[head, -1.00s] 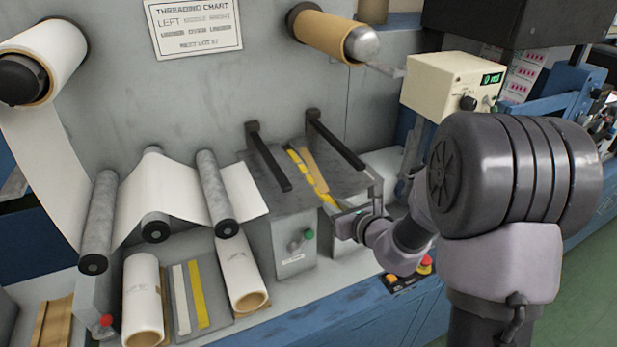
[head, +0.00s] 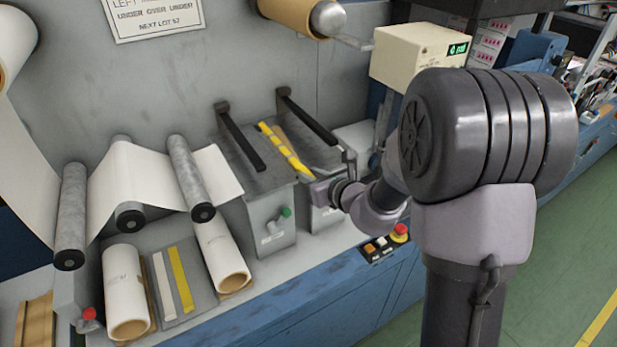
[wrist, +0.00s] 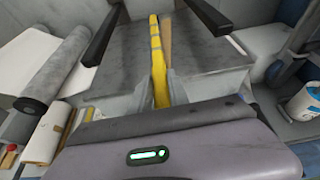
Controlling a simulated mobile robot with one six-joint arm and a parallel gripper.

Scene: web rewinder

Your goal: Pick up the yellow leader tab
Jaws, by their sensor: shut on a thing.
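The yellow leader tab (head: 285,149) is a long, narrow strip with marks across it, lying on the grey slotted table between two dark bars. It runs toward me in the wrist view (wrist: 156,52), and its near end passes between my fingers. My gripper (wrist: 161,90) is shut on that near end. In the head view my gripper (head: 332,188) is at the front edge of the table; its fingertips are small and partly hidden there. A tan strip (wrist: 167,42) lies just right of the tab.
Two dark bars (head: 241,137) (head: 308,117) overhang the table. A green knob (head: 286,212) is on its front. Rollers with white web (head: 150,178), paper rolls (head: 125,290) and another yellow strip (head: 181,280) lie left. A red button (head: 399,231) is at the front edge.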

